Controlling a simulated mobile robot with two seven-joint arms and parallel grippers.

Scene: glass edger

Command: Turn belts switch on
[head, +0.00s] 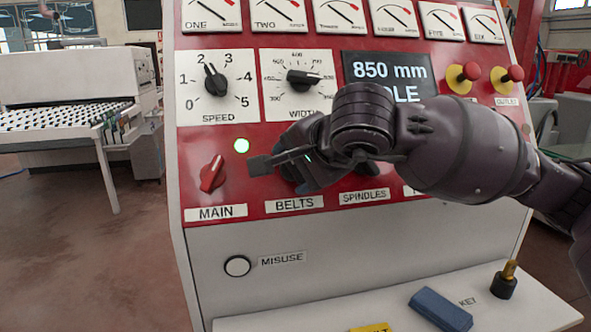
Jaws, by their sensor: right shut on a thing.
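My right gripper (285,166) comes in from the right across the red control panel (240,185). Its fingers are just above the BELTS label (294,205) and are shut on the belts switch. The gripper hides nearly all of that switch, so I cannot tell which way its handle points. A small green glint shows between the gripper parts there. My left gripper is not in view.
SPEED (215,80) and WIDTH (303,79) knobs and a display (389,78) reading 850 mm are above. Two red buttons on yellow are at the right. A blue block (441,309) and a key (507,280) are on the lower ledge. A roller table (55,117) stands left.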

